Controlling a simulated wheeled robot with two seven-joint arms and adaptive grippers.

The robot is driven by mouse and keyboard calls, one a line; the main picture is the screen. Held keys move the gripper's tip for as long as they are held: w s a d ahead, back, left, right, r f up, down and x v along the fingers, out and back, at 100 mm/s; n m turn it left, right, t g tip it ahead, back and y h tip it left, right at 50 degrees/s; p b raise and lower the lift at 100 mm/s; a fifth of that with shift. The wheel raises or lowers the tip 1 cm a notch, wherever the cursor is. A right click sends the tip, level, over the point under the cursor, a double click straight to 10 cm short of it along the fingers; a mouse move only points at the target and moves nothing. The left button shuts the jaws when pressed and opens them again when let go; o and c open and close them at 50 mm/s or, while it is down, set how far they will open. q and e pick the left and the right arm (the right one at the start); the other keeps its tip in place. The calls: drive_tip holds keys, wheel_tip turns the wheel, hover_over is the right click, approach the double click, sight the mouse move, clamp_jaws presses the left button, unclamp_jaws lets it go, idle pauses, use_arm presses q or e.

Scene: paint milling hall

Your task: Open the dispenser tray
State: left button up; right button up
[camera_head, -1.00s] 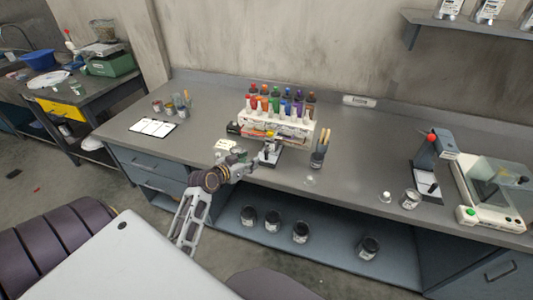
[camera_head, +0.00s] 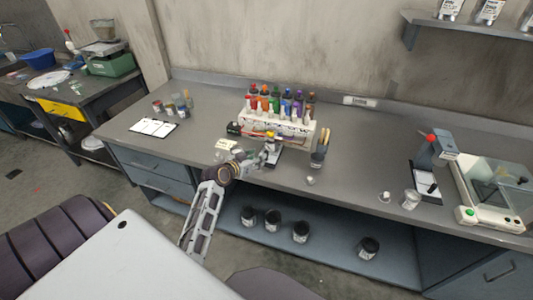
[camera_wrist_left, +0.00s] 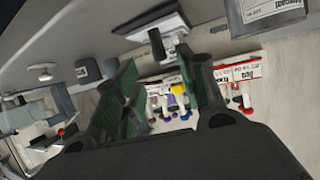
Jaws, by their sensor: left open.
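The dispenser (camera_head: 290,128) is a white rack on the bench, with several coloured bottles in two rows. It also shows tilted in the left wrist view (camera_wrist_left: 237,74), with labels on its front. I cannot make out whether its tray is open. My left gripper (camera_head: 266,158) is in front of the dispenser, low over the bench. In the left wrist view my left gripper (camera_wrist_left: 160,88) has its green-padded fingers apart, with coloured bottle tops seen between them. Nothing is clearly held. My right gripper is not in view.
A dark board with a black upright piece (camera_wrist_left: 156,44) lies close to the fingers. A cup with brushes (camera_head: 319,153) stands right of the dispenser. A clipboard (camera_head: 153,127) lies at left. A balance (camera_head: 492,190) stands at far right.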

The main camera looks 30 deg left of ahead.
sight(266, 151)
use_arm(q)
drive_tip(key=shift+x, duration=4.35)
clamp_jaws()
